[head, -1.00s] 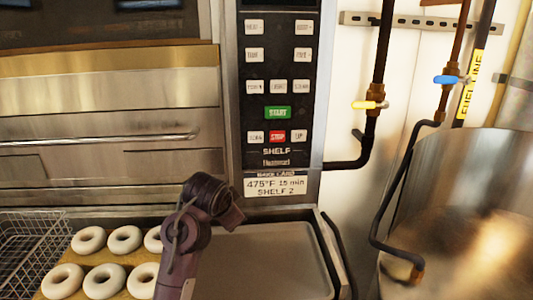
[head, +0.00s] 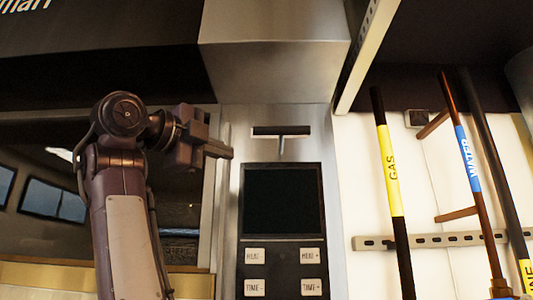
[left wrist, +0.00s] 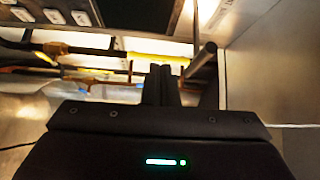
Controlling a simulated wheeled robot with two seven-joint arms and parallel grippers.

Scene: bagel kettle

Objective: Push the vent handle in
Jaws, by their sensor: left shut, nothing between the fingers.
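The vent handle (head: 281,131) is a dark crossbar on a short pale stem. It stands out from the metal panel above the dark display in the head view. My left gripper (head: 228,151) is shut and empty. In the head view its tips point right, to the left of the handle and slightly lower, with a gap showing in the picture. In the left wrist view, the shut fingers (left wrist: 161,80) are in the middle, and a dark bar that appears to be the handle (left wrist: 203,58) is just right of them. My right gripper is not in view.
A control panel with a dark display (head: 283,198) and buttons is below the handle. A metal hood box (head: 275,70) juts out above it. A yellow-labelled gas pipe (head: 391,170) and a blue-labelled water pipe (head: 467,158) run along the right wall.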

